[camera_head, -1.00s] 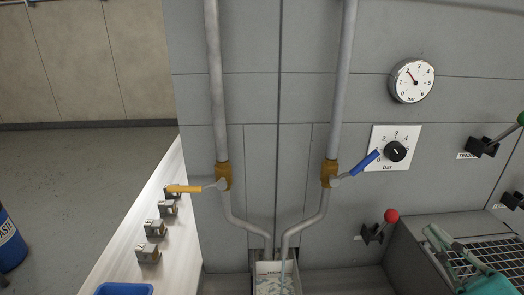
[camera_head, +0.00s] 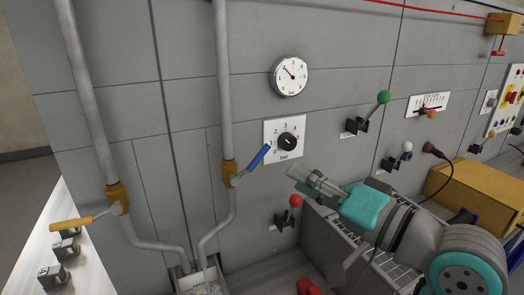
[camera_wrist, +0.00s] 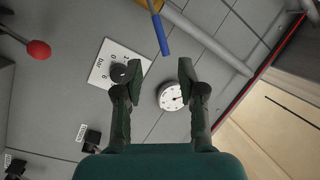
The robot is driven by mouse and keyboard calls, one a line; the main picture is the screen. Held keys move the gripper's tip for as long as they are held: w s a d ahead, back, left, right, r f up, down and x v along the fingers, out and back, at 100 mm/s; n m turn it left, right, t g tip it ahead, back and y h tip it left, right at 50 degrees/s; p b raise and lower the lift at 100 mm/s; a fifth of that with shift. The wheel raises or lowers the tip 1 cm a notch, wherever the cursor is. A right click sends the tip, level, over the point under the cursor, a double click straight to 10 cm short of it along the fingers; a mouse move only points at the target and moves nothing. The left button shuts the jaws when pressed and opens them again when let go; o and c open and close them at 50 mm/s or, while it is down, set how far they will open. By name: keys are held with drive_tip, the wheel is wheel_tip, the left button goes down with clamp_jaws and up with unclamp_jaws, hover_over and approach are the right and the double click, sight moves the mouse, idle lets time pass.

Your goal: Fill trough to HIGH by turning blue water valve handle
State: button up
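The blue water valve handle (camera_head: 258,157) points up and right from the brass valve (camera_head: 229,174) on the right-hand pipe. In the wrist view the blue handle (camera_wrist: 161,35) lies just beyond the fingertips. My gripper (camera_head: 300,176) is to the right of the handle and a little below it, apart from it. In the wrist view my gripper (camera_wrist: 160,72) has its fingers spread with nothing between them. The trough (camera_head: 201,281) is at the bottom edge beneath the pipes, partly cut off. A thin pale-blue stream seems to fall into it; its level is unreadable.
A yellow handle (camera_head: 72,224) sits on the left pipe's valve. A bar dial knob (camera_head: 288,141) and round gauge (camera_head: 290,76) are on the wall by the blue handle. A red-knobbed lever (camera_head: 294,202) is below my gripper; a green-knobbed lever (camera_head: 383,97) is above right.

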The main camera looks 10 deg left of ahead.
sight(266, 153)
drive_tip(key=shift+n+t+h, duration=0.5)
drive_tip(key=shift+n+h, duration=0.1)
drive_tip(key=shift+n, duration=0.3)
drive_tip(key=x, duration=0.3)
drive_tip(key=r+x, duration=0.1)
drive_tip(key=x, duration=0.6)
drive_tip(key=shift+w+a+r, duration=0.1)
drive_tip(key=shift+a+r, duration=0.1)
drive_tip(key=shift+r, duration=0.1)
clamp_jaws()
